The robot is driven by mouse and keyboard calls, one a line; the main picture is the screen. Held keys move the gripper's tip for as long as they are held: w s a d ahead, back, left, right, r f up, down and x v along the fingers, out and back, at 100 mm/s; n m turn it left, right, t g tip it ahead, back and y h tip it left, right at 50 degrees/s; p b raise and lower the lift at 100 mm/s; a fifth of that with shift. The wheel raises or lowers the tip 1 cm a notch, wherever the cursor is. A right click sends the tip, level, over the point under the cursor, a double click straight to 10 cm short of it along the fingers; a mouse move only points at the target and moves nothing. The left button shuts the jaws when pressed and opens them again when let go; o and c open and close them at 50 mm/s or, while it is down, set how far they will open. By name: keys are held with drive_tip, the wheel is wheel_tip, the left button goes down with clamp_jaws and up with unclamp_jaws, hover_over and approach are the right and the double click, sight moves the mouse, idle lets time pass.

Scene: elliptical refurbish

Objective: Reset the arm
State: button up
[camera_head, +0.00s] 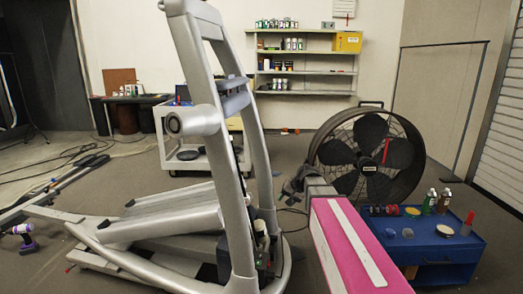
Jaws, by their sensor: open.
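My arm, pink with a white stripe, reaches forward from the bottom edge, right of centre. At its far end is my dark grey gripper (294,187), small in the picture. It is open, and I see nothing held in it. It appears just to the right of the grey elliptical machine (236,185), which stands upright on the floor at left centre. I cannot tell the distance between them.
A large black drum fan (370,150) stands behind my arm on the right. A blue cart (455,247) with cans and bottles is at the right. A white cart (187,165), a wall shelf (305,73) and a purple drill (24,238) also show. Cables lie on the left floor.

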drive_tip(key=s+d+f+n+g+h, duration=0.1)
drive_tip(key=s+d+f+h, duration=0.1)
drive_tip(key=s+d+f, duration=0.2)
drive_tip(key=s+d+f+n+g+h, duration=0.1)
drive_tip(key=s+d+f+g+h, duration=0.1)
drive_tip(key=s+f, duration=0.8)
drive_tip(key=s+d+h, duration=0.1)
drive_tip(key=s+d, duration=0.1)
drive_tip(key=s, duration=0.3)
drive_tip(key=shift+s+f+g, duration=0.2)
drive_tip(key=shift+g, duration=0.1)
